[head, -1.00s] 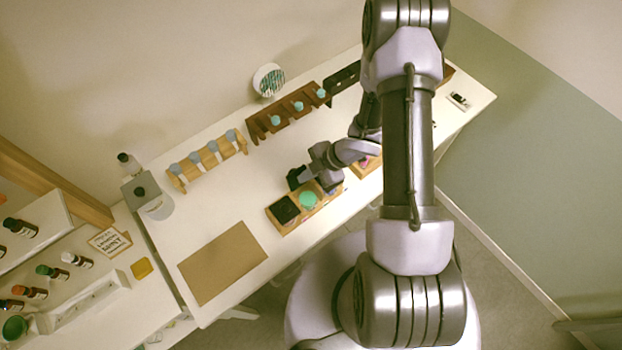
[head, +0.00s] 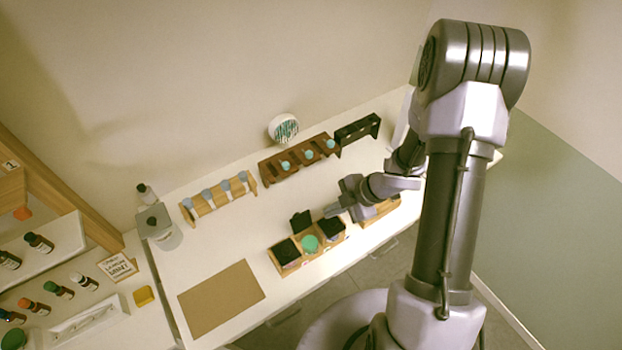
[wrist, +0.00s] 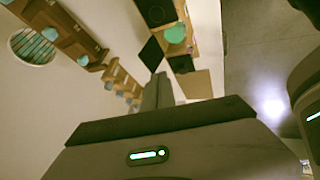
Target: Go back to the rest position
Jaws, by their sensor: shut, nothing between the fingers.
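My gripper (head: 334,211) is shut and empty in the head view. It hangs above the white table, to the right of the raised black lid (head: 301,221) of a wooden box (head: 308,259). That box has dark compartments at its two ends and a round green thing (head: 310,243) in the middle. In the wrist view my shut fingers (wrist: 157,92) point away from the camera, with the box (wrist: 186,22) just above them.
A light wooden rack (head: 205,211) and a dark brown rack (head: 270,171), both with blue-topped bottles, stand along the back. A black rack (head: 357,131) stands right of them. A brown mat (head: 221,299) lies front left. A side shelf holds several bottles (head: 58,290).

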